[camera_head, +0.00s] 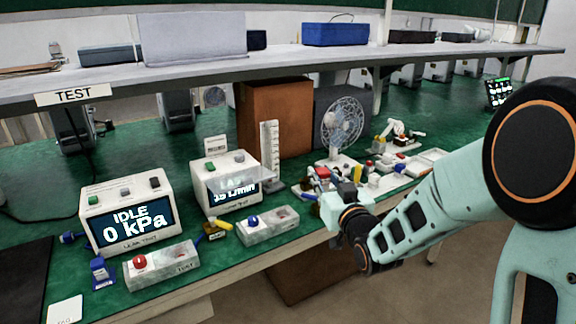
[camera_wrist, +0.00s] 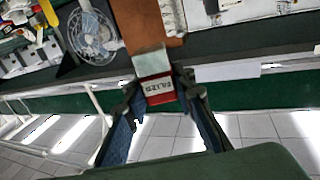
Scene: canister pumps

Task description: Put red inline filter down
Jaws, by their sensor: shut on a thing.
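The red inline filter (camera_wrist: 158,88) is a small red block with a white label reading FILTER. It sits between the two fingertips of my gripper (camera_wrist: 160,98) in the wrist view, with a pale block just above it in the picture. My gripper is shut on the filter. In the head view my gripper (camera_head: 347,217) is at the front edge of the green bench (camera_head: 215,262), right of the middle. I cannot clearly make out the filter there.
A leak test box (camera_head: 128,213) reading IDLE 0 kPa and a flow box (camera_head: 226,184) stand on the left. Fixtures with a red knob (camera_head: 161,265) and a blue knob (camera_head: 268,224) are in front. A fan (camera_head: 342,124) and brown box (camera_head: 275,115) stand behind. Small parts crowd the right.

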